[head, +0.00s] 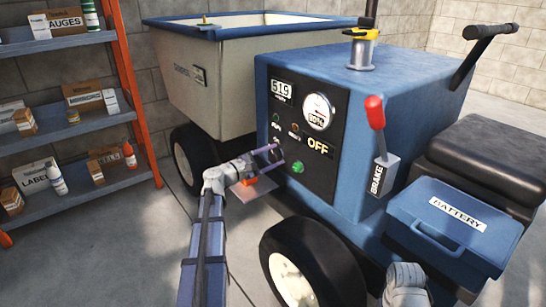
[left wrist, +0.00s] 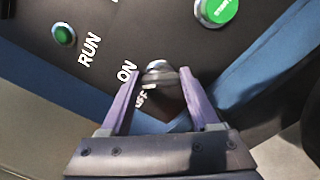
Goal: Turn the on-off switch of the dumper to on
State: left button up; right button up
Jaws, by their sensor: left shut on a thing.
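The blue dumper (head: 400,90) has a black control panel (head: 318,172) on its front, with a readout showing "OFF" (head: 318,147). My left gripper (head: 275,155) is at the lower left of this panel, and its purple fingers hide most of the on-off switch. In the left wrist view the fingers (left wrist: 161,85) are on both sides of the metal switch (left wrist: 158,70) and shut on it. An "ON" label (left wrist: 127,72) stands beside it, and a second label below is partly hidden. My right gripper is not in view.
A green button (head: 297,167) is close to the right of my left gripper. A red-knobbed brake lever (head: 375,115) and a blue battery case (head: 455,225) are further right. An orange-framed shelf (head: 137,90) stands at the left, with clear floor before it.

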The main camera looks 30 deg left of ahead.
pick_arm(q)
jog(key=shift+m, duration=1)
jog(key=o, duration=1.4)
jog(key=shift+c, duration=0.2)
jog(key=shift+s, duration=0.1)
jog(key=v, duration=0.7)
jog(key=shift+s, duration=0.3)
jog(key=shift+a, duration=0.1)
jog(key=x, duration=0.8)
jog(key=shift+a, duration=0.1)
